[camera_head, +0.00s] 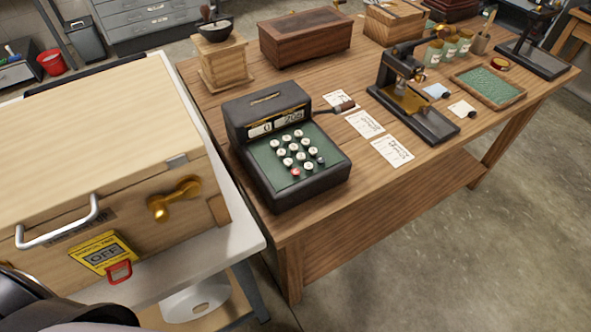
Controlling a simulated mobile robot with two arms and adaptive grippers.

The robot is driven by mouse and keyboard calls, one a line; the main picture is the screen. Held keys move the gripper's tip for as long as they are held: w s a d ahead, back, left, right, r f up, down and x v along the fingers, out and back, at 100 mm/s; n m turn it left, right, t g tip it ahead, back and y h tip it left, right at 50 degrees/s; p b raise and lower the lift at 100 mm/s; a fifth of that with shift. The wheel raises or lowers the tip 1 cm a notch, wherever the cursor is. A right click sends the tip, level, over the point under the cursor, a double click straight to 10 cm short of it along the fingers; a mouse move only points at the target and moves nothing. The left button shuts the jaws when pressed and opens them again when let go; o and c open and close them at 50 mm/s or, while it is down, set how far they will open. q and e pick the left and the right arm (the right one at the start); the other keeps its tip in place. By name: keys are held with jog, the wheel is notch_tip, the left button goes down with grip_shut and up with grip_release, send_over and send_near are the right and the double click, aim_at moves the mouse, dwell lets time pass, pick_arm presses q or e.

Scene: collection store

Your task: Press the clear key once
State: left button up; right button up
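A black adding machine (309,194) with a green key panel stands near the front left of the wooden table. It has rows of round white keys, a crank handle (340,108) on its right side and a display window (276,124) with small digits that I cannot read surely. One red key (296,172) sits at the front left of the keys and differs from the white ones; its letter is too small to read. It looks like the clear key.
A wooden case (90,140) with a brass crank and a yellow OFF tag (104,254) stands at left on a pale bench. Paper cards (392,151) and a brass-and-black press (400,90) lie right of the machine. Behind are a coffee grinder (222,60) and a wooden box (305,38).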

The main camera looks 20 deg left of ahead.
pick_arm(q)
grip_shut()
dwell(1.3)
jog(key=shift+s, duration=0.1)
